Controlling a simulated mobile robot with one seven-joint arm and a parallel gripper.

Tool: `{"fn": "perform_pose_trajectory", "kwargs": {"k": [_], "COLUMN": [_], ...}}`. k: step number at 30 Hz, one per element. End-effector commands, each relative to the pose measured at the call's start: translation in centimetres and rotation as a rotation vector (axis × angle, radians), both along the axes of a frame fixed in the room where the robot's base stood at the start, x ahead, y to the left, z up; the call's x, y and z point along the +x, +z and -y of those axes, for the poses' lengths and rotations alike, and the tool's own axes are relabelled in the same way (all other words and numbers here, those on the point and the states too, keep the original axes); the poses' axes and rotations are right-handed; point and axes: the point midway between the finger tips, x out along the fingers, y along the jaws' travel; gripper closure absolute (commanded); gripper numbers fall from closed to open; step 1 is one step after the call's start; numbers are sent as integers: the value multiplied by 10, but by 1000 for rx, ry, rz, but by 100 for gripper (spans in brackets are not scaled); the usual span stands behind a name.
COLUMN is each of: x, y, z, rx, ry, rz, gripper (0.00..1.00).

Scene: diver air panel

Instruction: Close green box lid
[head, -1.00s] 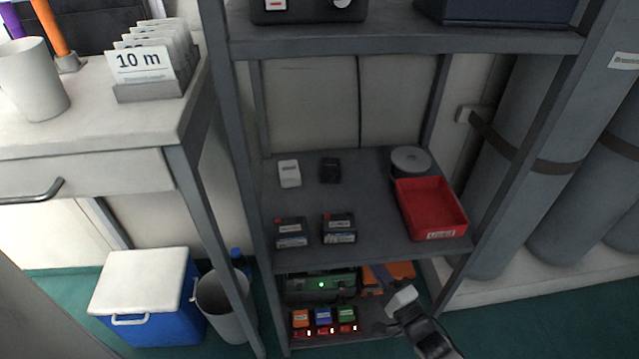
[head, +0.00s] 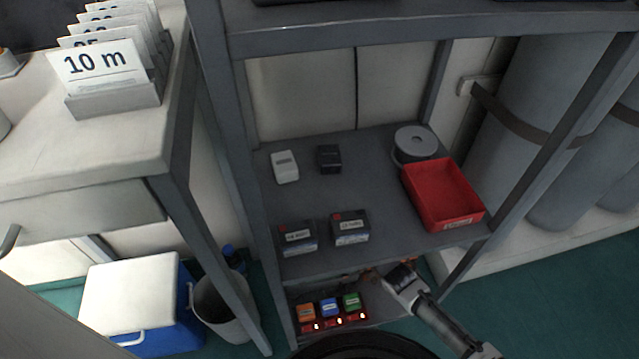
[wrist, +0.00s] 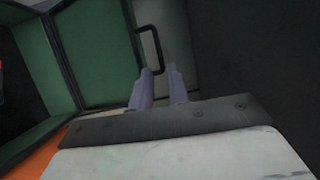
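In the wrist view, green panels with dark edges (wrist: 95,48) fill the upper left and belong to the green box; I cannot tell which panel is the lid. A thin dark handle (wrist: 153,42) stands out from the right edge of the green surface. My gripper (wrist: 160,72) has its two pale purple fingers a little apart, with a gap between them. The fingertips are close to the lower end of the handle; contact cannot be made out. In the head view the middle shelf and my arm hide the green box and the fingers.
The middle shelf (head: 345,205) lies above my gripper, with a red tray (head: 443,195) and small boxes on it. Orange, blue and green small units (head: 329,307) sit at the front of the bottom shelf. An orange surface (wrist: 35,160) shows at lower left in the wrist view.

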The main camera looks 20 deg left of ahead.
Motion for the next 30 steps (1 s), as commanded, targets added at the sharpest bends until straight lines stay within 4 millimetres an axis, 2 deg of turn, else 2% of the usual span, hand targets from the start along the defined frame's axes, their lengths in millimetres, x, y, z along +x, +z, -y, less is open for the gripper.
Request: {"fn": "perform_pose_trajectory", "kwargs": {"k": [1,6,12,18,26,27,30], "x": [5,25,43,51,52,52,52], "y": [0,6,10,13,14,14,14], "z": [-12,-42,-68,-79,-80,-80,-80], "rx": [4,4,2,1,1,1,1], "ry": [4,4,2,0,0,0,0], "rz": [-1,-1,-1,-2,-1,-1,-1], "gripper": [83,83,83,83,83,84,97]}}
